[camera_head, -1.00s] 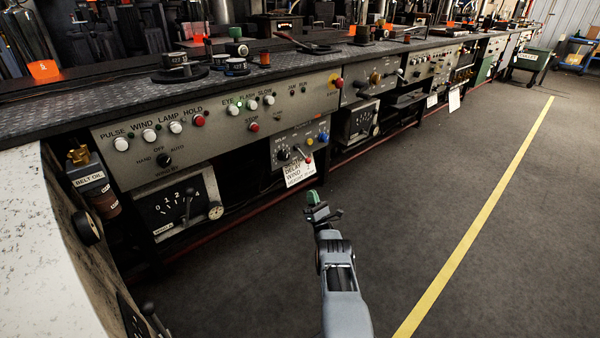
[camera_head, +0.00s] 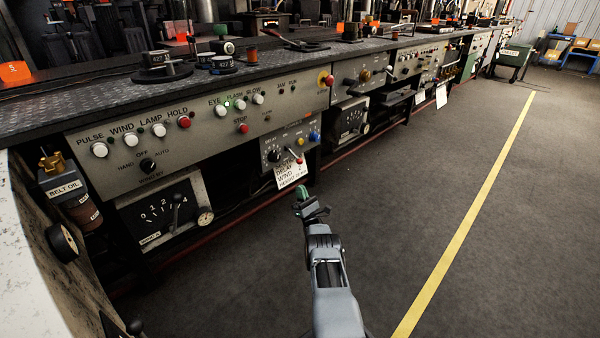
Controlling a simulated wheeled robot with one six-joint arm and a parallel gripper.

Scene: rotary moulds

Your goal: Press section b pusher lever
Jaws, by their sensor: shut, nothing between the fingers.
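No label naming section b or a pusher can be read, so I cannot tell which lever is the named one. A red-knobbed lever (camera_head: 297,158) sticks out of the small lower panel, above a white card. A dark lever (camera_head: 177,207) stands at the gauge box (camera_head: 155,212). Another dark lever (camera_head: 300,45) lies on the bench top. Further sections carry small, unclear controls. My gripper (camera_head: 304,200) is shut and empty, over the floor in front of the bench. In the picture it is just below the white card, apart from every lever.
The long bench (camera_head: 150,90) runs from left to far right, with knobs and lamps on its front panels. A pale machine side (camera_head: 40,290) fills the lower left. Dark floor (camera_head: 420,190) lies open on the right, crossed by a yellow line (camera_head: 465,220).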

